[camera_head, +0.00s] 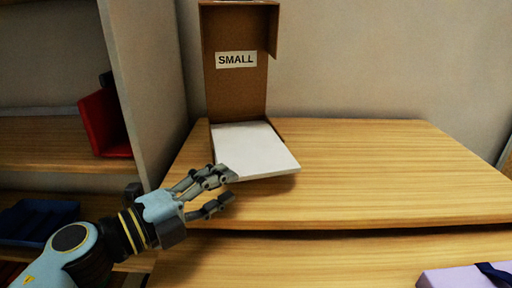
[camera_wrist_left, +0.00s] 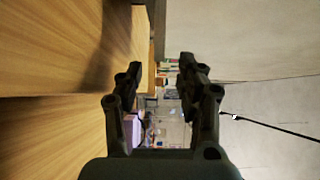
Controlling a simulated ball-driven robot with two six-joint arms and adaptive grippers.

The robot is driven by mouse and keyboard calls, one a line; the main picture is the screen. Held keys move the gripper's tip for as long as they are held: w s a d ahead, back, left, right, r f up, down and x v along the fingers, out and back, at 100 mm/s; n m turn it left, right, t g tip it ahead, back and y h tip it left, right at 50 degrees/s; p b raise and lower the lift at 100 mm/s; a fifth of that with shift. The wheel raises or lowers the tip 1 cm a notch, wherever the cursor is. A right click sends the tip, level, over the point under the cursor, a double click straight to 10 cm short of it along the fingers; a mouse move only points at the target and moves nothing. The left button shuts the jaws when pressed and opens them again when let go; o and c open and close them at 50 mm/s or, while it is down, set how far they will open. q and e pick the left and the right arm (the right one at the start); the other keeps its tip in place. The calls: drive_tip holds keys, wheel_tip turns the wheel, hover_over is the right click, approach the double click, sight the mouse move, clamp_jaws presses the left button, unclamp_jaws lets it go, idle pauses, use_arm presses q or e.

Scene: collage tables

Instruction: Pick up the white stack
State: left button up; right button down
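I cannot tell whether a finger touches the stack. In the left wrist view the two fingers of the left gripper (camera_wrist_left: 158,75) are apart, and I cannot make out the stack there. My right gripper is not in view.
A lower wooden surface (camera_head: 330,262) carries a lilac box with a dark ribbon (camera_head: 462,277) at the right. A shelf at the left holds a red object (camera_head: 104,124) and a dark blue tray (camera_head: 38,220). The table right of the stack is clear.

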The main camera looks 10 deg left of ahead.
sight(257, 167)
use_arm(q)
drive_tip(key=x, duration=0.9)
drive_tip(key=shift+w+a+f, duration=0.1)
drive_tip(key=shift+a, duration=0.15)
clamp_jaws()
